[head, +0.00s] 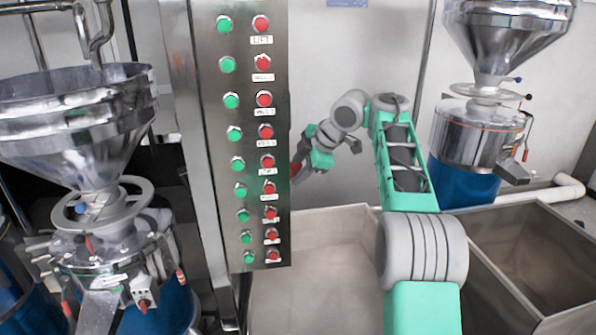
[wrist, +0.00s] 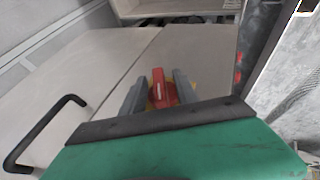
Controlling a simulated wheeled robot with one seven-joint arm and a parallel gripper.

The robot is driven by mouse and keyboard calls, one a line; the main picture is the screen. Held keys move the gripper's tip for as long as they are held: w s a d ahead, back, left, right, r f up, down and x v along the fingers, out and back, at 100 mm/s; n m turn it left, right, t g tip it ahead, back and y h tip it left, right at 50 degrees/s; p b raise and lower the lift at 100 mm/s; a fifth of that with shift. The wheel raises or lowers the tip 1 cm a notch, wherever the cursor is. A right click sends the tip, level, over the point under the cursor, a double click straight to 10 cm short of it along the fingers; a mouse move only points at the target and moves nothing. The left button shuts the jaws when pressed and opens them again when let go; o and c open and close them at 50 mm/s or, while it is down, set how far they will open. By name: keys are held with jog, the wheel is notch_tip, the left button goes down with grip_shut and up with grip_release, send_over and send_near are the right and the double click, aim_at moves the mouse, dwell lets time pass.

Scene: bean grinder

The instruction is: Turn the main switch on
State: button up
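The main switch (wrist: 159,92) shows in the wrist view as a red rotary handle on a yellow base, on a pale cabinet side. Its handle points roughly up and down in that view. My gripper (wrist: 161,84) is open, with one grey finger on each side of the switch. Gaps show between fingers and handle; whether the fingertips reach past the handle I cannot tell. In the head view my gripper (head: 298,165) is at the right edge of the steel button panel (head: 205,170), where the switch cannot be made out clearly.
The panel's front carries green buttons (head: 234,133) and red buttons (head: 265,132) in two columns. A grinder with a steel hopper (head: 75,125) stands left, another (head: 485,130) right. An open bin (head: 320,270) lies below my arm. A black handle (wrist: 45,130) sticks out left in the wrist view.

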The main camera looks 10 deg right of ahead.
jog(key=shift+r, duration=0.15)
jog(key=s+d+b, duration=0.3)
jog(key=s+d, duration=0.5)
jog(key=s, duration=0.2)
jog(key=shift+r+b, duration=0.3)
jog(key=w+a+n+t+y+b, duration=0.2)
jog(key=a+t+y+b, duration=0.15)
jog(key=a+b, duration=0.3)
jog(key=w+t, duration=0.2)
jog(key=w+a+t+h+p, duration=0.1)
jog(key=w+t, duration=0.1)
jog(key=w, duration=0.1)
jog(key=w+f+n+t, duration=0.1)
jog(key=w+t, duration=0.1)
jog(key=w, duration=0.1)
jog(key=shift+a+f+t, duration=0.1)
jog(key=shift+a+t, duration=0.15)
jog(key=shift+s, duration=0.1)
